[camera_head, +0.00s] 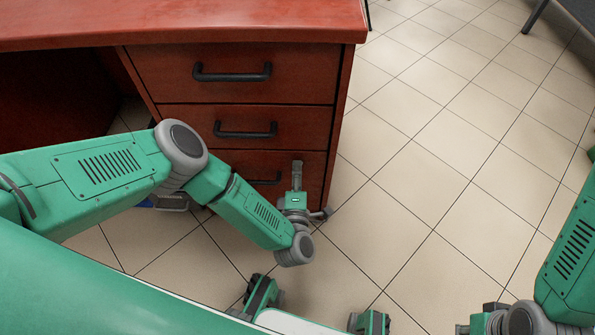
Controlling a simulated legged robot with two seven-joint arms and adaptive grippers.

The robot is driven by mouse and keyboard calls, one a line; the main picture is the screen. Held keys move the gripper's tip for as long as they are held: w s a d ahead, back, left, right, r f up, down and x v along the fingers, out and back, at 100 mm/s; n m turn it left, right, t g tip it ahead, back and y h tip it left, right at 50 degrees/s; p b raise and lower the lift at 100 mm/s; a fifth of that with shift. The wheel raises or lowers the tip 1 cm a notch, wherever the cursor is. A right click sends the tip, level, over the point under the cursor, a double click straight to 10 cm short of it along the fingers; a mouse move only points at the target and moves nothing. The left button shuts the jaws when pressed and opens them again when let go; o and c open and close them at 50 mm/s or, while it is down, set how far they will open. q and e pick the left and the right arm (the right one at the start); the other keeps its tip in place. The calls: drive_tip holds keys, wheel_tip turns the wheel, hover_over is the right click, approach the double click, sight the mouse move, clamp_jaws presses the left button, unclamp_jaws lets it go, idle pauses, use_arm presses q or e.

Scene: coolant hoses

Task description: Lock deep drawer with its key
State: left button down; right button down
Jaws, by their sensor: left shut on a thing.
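The deep drawer (233,160) is the lowest of the drawers in the red-brown desk, and its front looks closed. Its dark handle (266,181) is partly hidden by my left arm. My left gripper (297,165) is at the right part of this drawer's front, its fingers pointing at it. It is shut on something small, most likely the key. The key and the lock are too small or hidden behind the fingers to make out. My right gripper (484,322) shows only in part at the bottom right edge, away from the desk.
Two more drawers with dark handles, the top one (232,90) and the middle one (245,115), sit above and look closed. The desk top (180,22) overhangs them. The tiled floor (430,150) to the right is clear. A dark furniture leg (533,17) stands at the top right.

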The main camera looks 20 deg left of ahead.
use_arm(q)
drive_tip(key=shift+s+a+f, duration=0.1)
drive_tip(key=shift+f, duration=0.1)
drive_tip(key=c, duration=1.2)
unclamp_jaws()
drive_tip(key=shift+o, duration=0.2)
drive_tip(key=v, duration=0.7)
drive_tip(key=shift+s, duration=0.2)
